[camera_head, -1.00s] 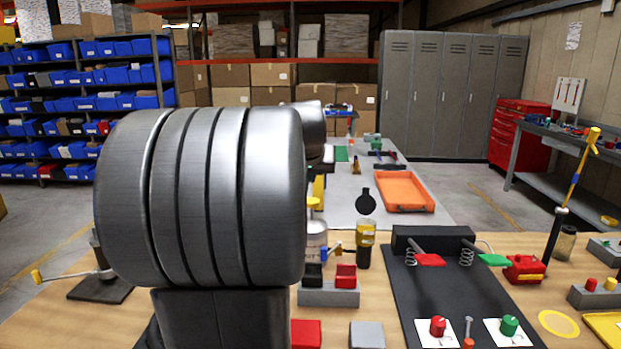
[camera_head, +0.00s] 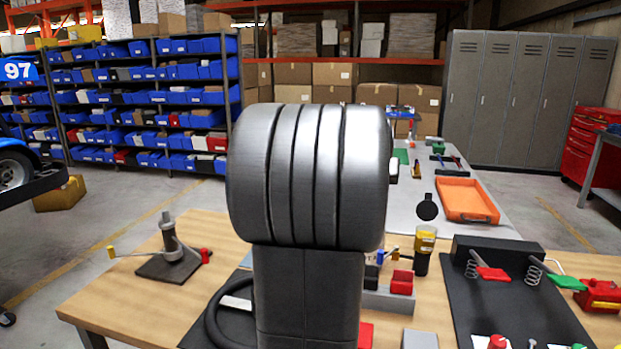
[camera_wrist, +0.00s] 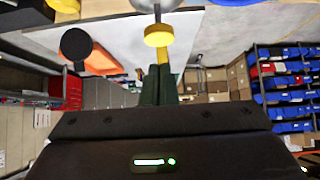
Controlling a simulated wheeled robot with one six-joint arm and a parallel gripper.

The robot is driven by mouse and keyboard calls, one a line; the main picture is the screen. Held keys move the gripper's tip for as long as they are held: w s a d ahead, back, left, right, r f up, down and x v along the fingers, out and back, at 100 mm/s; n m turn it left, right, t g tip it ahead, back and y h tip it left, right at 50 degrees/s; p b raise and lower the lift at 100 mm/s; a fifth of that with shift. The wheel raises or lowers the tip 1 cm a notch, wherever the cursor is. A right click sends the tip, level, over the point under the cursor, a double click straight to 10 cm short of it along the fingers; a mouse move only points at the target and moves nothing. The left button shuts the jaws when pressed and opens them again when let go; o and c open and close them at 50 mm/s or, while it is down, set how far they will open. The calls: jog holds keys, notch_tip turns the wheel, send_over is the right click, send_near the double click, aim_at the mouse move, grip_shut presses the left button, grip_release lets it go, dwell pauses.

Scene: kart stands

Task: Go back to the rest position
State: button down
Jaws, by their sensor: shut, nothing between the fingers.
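My gripper (camera_wrist: 158,88) shows in the wrist view as two dark fingers side by side, shut with nothing between them. A yellow round-ended thing (camera_wrist: 158,36) shows beyond the fingertips; I cannot tell its distance. The wrist picture is upside down. In the head view my grey arm stands large in the middle and hides part of the wooden table (camera_head: 120,300); my fingers are hidden there.
A black stand (camera_head: 170,262) with thin arms is left of my arm. At right are a black pedal board (camera_head: 515,310), a yellow-black jar (camera_head: 424,250) and an orange tray (camera_head: 468,200). Blue-bin shelves (camera_head: 150,110) stand behind. A kart (camera_head: 15,170) is at far left.

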jog(key=w, duration=0.2)
jog(key=w+d, duration=0.1)
jog(key=shift+w+f+b, duration=0.25)
jog(key=shift+b, duration=0.05)
jog(key=v, duration=0.8)
jog(key=shift+r, duration=0.1)
